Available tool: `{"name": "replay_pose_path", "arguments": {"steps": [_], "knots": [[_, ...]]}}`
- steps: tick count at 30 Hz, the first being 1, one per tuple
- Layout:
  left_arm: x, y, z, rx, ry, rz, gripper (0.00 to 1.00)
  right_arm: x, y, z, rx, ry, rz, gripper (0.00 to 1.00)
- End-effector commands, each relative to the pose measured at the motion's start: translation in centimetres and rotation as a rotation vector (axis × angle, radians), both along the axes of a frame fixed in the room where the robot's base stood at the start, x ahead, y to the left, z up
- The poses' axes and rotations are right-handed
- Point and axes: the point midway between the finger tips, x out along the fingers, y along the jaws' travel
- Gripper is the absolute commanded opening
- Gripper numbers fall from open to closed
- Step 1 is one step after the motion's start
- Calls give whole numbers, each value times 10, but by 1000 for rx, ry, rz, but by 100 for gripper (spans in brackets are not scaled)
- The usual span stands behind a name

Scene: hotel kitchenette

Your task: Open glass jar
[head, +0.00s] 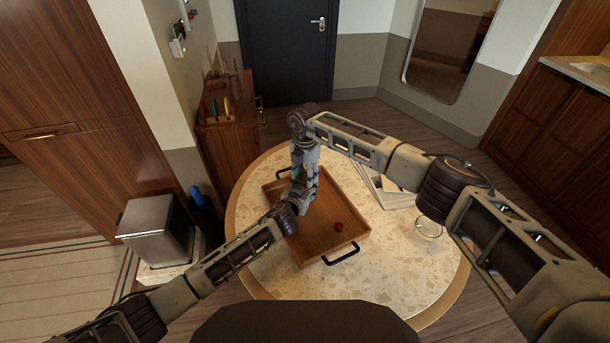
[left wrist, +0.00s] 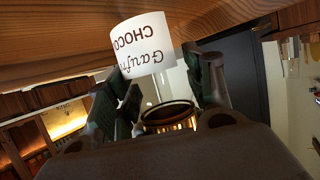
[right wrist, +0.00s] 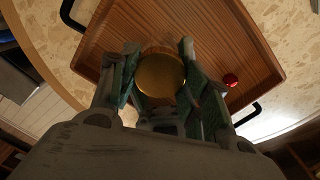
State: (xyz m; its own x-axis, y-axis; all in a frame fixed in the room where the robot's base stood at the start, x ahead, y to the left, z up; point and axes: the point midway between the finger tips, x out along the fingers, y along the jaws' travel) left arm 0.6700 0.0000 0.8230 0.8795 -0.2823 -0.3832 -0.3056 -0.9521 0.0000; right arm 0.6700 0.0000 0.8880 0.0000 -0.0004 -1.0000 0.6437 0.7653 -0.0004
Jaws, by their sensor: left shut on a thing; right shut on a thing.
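A glass jar with a white label (left wrist: 143,45) reading "Gaufr… CHOCO…" upside down shows in the left wrist view. My left gripper (left wrist: 157,72) is shut on the jar, with a finger on each side. The jar's gold lid (right wrist: 160,76) shows in the right wrist view, and my right gripper (right wrist: 158,50) is shut on it from above. In the head view, my right gripper (head: 305,160) points down over my left gripper (head: 302,188), above the wooden tray. The grippers mostly hide the jar there. I cannot tell whether the lid is loose.
The wooden tray (head: 325,243) with black handles lies on a round speckled table (head: 400,275). A small red object (head: 338,227) lies in the tray. A clear glass (head: 429,228) and a pale flat item (head: 390,196) are at the right. A metal bin (head: 158,230) stands at left.

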Motion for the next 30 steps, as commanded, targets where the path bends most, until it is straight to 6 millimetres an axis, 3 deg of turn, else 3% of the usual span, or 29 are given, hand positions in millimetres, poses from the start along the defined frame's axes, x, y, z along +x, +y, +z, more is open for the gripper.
{"name": "replay_pose_path", "arguments": {"steps": [8,9,14,25,30], "knots": [[0,0,-1,0,1,0,0,0,0,0,-1,-1,8,18],[0,0,-1,0,1,0,0,0,0,0,-1,-1,8,48],[0,0,-1,0,1,0,0,0,0,0,0,0,7,69],[0,1,-1,1,1,1,0,0,0,1,0,0,7,69],[0,1,-1,1,1,1,0,1,0,11,1,-2,7,69]]}}
